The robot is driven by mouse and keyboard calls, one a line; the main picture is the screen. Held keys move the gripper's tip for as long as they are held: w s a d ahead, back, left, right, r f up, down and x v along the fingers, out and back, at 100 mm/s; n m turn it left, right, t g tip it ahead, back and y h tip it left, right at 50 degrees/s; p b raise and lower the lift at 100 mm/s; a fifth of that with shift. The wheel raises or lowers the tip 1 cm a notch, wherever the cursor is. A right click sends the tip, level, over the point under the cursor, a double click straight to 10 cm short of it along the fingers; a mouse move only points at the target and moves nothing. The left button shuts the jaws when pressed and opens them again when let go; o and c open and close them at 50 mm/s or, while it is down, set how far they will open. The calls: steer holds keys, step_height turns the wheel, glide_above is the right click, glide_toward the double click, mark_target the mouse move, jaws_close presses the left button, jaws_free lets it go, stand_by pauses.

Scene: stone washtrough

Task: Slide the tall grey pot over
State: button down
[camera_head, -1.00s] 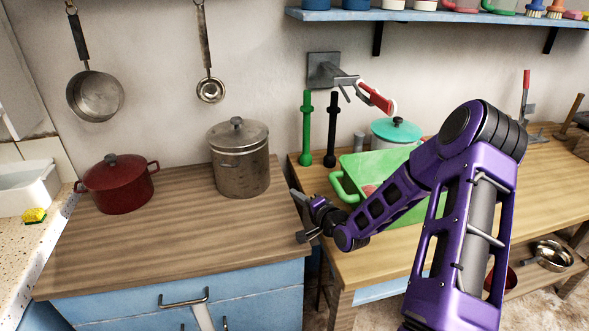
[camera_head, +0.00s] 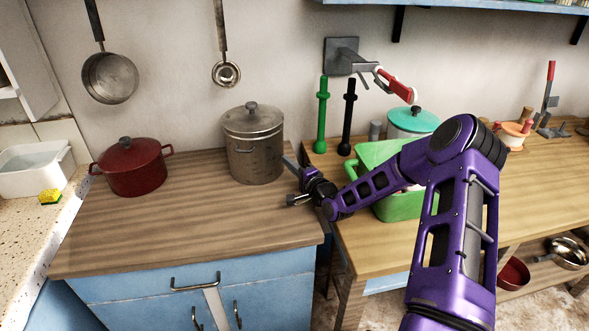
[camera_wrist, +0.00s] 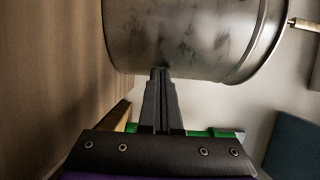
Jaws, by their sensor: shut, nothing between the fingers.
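The tall grey pot (camera_head: 254,148) stands upright with its lid on, at the back right of the wooden counter. Its metal side (camera_wrist: 185,35) fills the top of the wrist view. My gripper (camera_head: 288,165) is shut and empty at the pot's right side. In the wrist view the closed fingertips (camera_wrist: 160,72) reach the pot's lower edge; whether they touch it I cannot tell.
A red lidded pot (camera_head: 133,170) stands to the left on the same counter (camera_head: 190,225), with bare wood between the two pots. A green crate (camera_head: 398,207) is on the right-hand table (camera_head: 385,252). A ladle (camera_head: 226,73) hangs above.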

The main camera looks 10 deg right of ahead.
mark_target(277, 162)
steer(key=shift+w, duration=0.1)
steer(key=shift+w+a+b, duration=0.2)
steer(key=shift+w+a, duration=0.05)
steer(key=shift+a, duration=0.35)
steer(key=shift+w+a+b, duration=0.25)
steer(key=shift+a, duration=0.35)
steer(key=shift+w+a+b, duration=0.2)
steer(key=shift+w+a, duration=0.05)
steer(key=shift+a, duration=0.35)
steer(key=shift+s+d, duration=0.1)
steer(key=shift+s, duration=0.1)
